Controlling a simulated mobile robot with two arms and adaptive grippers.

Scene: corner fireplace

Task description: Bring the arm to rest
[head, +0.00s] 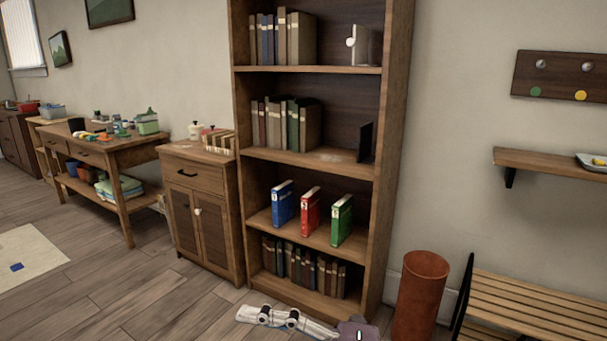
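I see nothing held.
A tall bookshelf (389,150) holds rows of books and three upright binders, blue (283,204), red (311,212) and green (342,220). A rust-coloured bin (420,295) and slatted bench (535,305) stand right. A cabinet (196,176) stands left. Floor at lower left is open.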

